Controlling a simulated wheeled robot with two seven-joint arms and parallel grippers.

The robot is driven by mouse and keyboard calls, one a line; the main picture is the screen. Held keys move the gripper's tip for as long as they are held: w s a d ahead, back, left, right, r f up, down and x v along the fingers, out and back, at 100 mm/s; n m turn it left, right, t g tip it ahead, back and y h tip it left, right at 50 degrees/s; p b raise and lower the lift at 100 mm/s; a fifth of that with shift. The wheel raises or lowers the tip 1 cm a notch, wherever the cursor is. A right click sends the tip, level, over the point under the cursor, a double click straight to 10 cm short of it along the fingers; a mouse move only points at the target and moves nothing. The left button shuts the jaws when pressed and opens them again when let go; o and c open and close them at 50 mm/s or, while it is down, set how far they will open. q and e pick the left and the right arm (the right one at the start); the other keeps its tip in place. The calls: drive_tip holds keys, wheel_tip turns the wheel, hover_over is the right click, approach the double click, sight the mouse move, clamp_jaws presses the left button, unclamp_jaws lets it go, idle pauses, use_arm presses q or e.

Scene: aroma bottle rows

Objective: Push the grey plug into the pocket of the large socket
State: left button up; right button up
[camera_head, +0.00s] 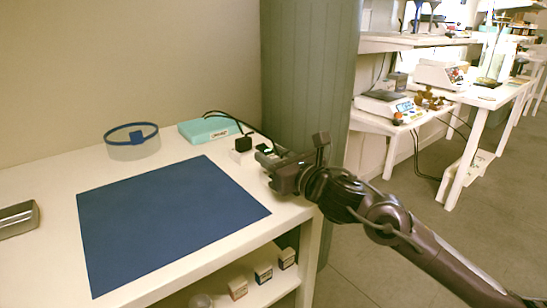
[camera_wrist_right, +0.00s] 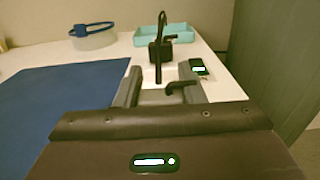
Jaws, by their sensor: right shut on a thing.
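My right gripper (camera_head: 264,157) reaches in from the right at the back right corner of the white table. In the wrist view its two grey fingers (camera_wrist_right: 160,92) stand apart around a small thing that I take to be the grey plug. Only a dark bent piece, likely its cord end (camera_wrist_right: 183,87), shows clearly between them. Just ahead stands a black block (camera_wrist_right: 160,53) with a cord, also in the head view (camera_head: 243,143), on a white base. I cannot tell which piece is the large socket; its pocket is hidden. My left gripper is out of view.
A blue mat (camera_head: 170,220) covers most of the table. A clear ring with a blue band (camera_head: 131,150) and a teal tray (camera_head: 208,129) stand behind it. A grey column stands behind.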

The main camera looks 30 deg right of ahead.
drive_tip(key=o, duration=1)
drive_tip(key=shift+o, duration=0.2)
drive_tip(key=shift+s, duration=0.15)
drive_tip(key=shift+s+d+p, duration=0.15)
drive_tip(key=shift+s, duration=1.75)
drive_tip(key=shift+s+d+p, duration=0.15)
drive_tip(key=shift+s, duration=1.7)
